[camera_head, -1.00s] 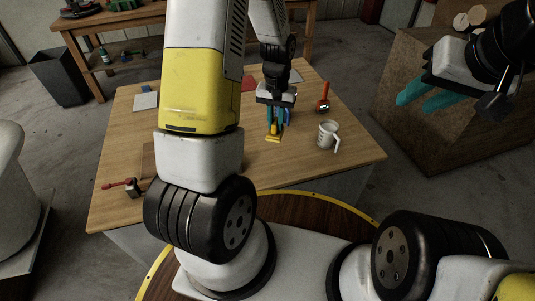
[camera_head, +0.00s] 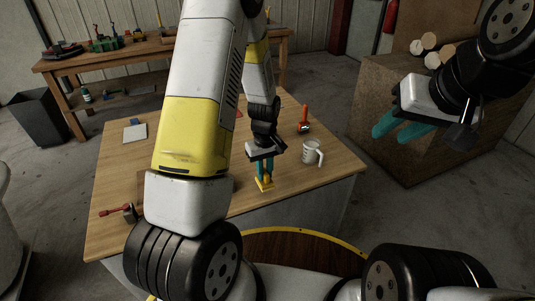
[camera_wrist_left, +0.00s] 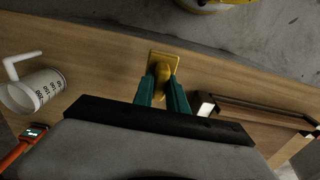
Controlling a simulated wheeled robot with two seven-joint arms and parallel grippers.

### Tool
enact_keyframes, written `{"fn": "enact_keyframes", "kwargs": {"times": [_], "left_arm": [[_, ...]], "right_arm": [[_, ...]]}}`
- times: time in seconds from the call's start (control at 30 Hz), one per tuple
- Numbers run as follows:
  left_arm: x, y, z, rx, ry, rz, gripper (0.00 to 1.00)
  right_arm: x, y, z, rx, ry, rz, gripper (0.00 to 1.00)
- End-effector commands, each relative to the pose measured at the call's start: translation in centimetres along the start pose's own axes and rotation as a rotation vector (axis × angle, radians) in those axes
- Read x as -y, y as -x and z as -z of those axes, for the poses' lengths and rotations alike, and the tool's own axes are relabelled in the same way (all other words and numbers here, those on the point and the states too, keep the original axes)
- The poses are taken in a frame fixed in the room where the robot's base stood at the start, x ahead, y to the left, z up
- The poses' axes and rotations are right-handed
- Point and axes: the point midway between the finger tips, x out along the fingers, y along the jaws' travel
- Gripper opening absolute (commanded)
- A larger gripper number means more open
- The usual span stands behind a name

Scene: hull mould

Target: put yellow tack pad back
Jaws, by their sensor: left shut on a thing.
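The yellow tack pad (camera_head: 264,184) is in my left gripper (camera_head: 265,171), near the front edge of the wooden table (camera_head: 225,205). In the left wrist view, the pad's square plate (camera_wrist_left: 174,58) and rounded grip (camera_wrist_left: 161,73) show between the teal fingers of the left gripper (camera_wrist_left: 162,88). The left gripper is shut on the grip and points down. I cannot tell whether the plate touches the tabletop. My right gripper (camera_head: 391,131) is empty, off to the right of the table, with its two teal fingers apart.
A white measuring cup (camera_head: 312,153) and a red-handled tool (camera_head: 304,121) stand right of the left gripper. A brown wooden frame (camera_wrist_left: 260,108) and a red-handled roller (camera_head: 117,210) lie on the table's left part. A large brown box (camera_head: 400,120) stands at right.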

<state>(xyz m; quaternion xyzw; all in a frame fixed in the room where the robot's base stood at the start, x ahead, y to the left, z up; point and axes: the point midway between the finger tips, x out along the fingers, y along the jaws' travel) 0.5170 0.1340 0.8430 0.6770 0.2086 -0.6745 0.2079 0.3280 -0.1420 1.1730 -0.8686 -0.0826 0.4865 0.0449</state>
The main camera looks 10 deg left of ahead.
Motion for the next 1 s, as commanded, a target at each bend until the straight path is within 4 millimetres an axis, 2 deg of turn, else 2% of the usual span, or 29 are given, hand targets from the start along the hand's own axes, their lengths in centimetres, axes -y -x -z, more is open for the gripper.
{"fn": "enact_keyframes", "kwargs": {"times": [0.03,0.1,0.2,0.47,0.6,0.7,1.0], "left_arm": [[-0.1,-0.2,1.4,-0.001,0.004,-0.001,0.0],[-0.2,-0.3,2.9,-0.001,0.002,0.0,0.0],[-0.4,-0.5,4.4,0.0,0.0,0.0,0.0],[-0.6,-0.6,6.4,0.0,-0.002,0.0,0.0],[-0.5,-3.0,6.1,0.004,-0.001,0.003,0.0],[-0.5,-4.1,6.1,0.002,-0.001,0.001,0.0],[-0.6,-4.2,6.2,0.0,-0.002,0.0,0.0]], "right_arm": [[0.0,0.0,0.0,0.0,0.0,0.0,0.36],[0.0,0.0,0.0,0.0,0.0,0.0,0.36],[0.0,0.0,0.0,0.0,0.0,0.0,0.36],[0.0,0.0,0.0,0.0,0.0,0.0,0.36],[0.0,0.0,0.0,0.0,0.0,0.0,0.36],[0.0,0.0,0.0,0.0,0.0,0.0,0.36],[0.0,0.0,0.0,0.0,0.0,0.0,0.36]]}}
